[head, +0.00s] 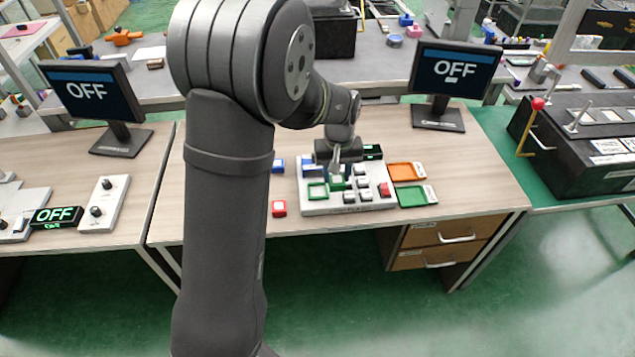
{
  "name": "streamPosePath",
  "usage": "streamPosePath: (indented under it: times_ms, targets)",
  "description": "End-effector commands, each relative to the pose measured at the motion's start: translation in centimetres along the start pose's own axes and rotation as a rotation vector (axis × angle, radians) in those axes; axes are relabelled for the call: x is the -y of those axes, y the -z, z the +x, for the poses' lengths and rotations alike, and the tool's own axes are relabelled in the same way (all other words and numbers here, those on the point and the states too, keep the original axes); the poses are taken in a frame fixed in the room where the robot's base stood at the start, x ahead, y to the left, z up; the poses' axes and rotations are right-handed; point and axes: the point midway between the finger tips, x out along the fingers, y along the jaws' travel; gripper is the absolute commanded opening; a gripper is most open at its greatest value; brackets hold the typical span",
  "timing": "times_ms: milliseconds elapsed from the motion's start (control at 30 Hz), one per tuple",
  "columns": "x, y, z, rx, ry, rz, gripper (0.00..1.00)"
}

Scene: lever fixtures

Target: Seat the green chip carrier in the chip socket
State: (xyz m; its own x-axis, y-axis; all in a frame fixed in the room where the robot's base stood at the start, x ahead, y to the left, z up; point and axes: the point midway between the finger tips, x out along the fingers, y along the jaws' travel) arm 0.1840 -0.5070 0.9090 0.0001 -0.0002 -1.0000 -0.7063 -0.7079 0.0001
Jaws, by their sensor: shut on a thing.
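My gripper (337,170) points down over the pale fixture board (348,208) on the wooden table. It is shut on a small green piece (337,184), which looks like the green chip carrier, low over or at the board's left-middle part. A green-rimmed square (317,190) lies on the board just left of it. Which of the board's parts is the chip socket is too small to tell. Whether the held piece touches the board cannot be told, as the gripper hides its top.
Grey blocks (362,183) and a red block (383,190) are on the board. An orange tray (406,172) and a green tray (417,196) lie to its right. Two monitors (455,70) read OFF.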

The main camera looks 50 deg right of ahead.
Motion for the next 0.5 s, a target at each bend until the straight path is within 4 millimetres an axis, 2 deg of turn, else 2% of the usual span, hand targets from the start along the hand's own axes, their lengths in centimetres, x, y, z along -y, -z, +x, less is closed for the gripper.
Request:
streamPosePath:
  times_ms: [100, 233, 500]
  targets:
    - [2.0, 2.2, 1.8, 0.002, 0.001, -0.004, 0.16]
    - [3.4, 4.0, 3.2, 0.001, 0.000, -0.003, 0.16]
    - [4.4, 5.2, 4.6, 0.001, 0.000, 0.001, 0.16]
